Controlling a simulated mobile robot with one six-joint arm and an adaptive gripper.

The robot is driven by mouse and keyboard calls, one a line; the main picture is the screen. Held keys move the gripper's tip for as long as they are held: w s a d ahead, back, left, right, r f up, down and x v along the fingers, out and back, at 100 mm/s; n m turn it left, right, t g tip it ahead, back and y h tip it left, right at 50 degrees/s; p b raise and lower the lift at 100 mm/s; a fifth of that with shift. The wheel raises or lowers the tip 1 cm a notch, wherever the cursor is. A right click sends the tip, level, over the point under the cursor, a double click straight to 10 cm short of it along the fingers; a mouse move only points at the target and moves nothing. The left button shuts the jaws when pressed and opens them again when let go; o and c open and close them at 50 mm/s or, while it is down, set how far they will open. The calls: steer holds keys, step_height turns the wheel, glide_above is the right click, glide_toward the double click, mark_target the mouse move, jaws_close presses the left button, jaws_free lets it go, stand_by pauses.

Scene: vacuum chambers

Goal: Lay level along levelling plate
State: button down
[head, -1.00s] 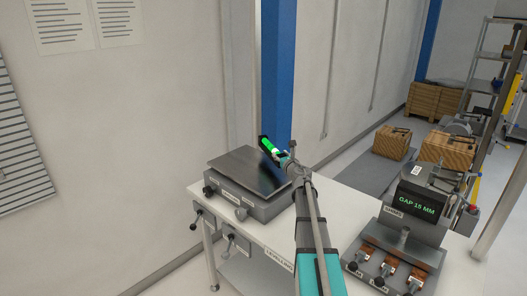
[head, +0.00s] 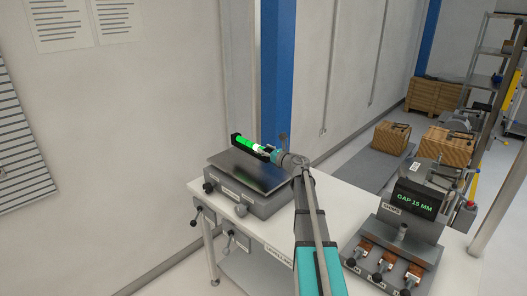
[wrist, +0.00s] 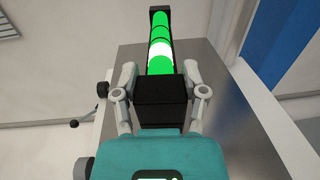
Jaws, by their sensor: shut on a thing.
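The level is a black bar with a glowing green vial and a pale bubble (head: 248,145). My gripper (head: 274,153) is shut on it. In the wrist view the level (wrist: 160,50) points away between the two fingers of my gripper (wrist: 160,100), which clasp its black near end. The levelling plate (head: 248,168) is a dark, shiny flat top on a grey base on the white table. The level is above the plate's far part in the head view; I cannot tell whether it touches. The plate also shows in the wrist view (wrist: 210,75) beneath the level.
Black knobs (head: 209,188) stick out from the plate's base at the front. A grey device with a screen reading "GAP 15 MM" (head: 414,203) stands to the right on the white table (head: 270,238). A blue post (head: 278,75) rises behind the plate.

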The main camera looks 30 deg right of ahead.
mark_target(265, 161)
steer(key=shift+f, duration=0.1)
steer(key=shift+f+b, duration=2.75)
steer(key=shift+b, duration=0.1)
steer(key=shift+f, duration=0.3)
steer(key=shift+c, duration=0.3)
jaws_free()
steer(key=shift+s, duration=0.15)
steer(key=v, duration=1.1)
steer(key=shift+s, duration=0.35)
steer(key=shift+d, duration=0.1)
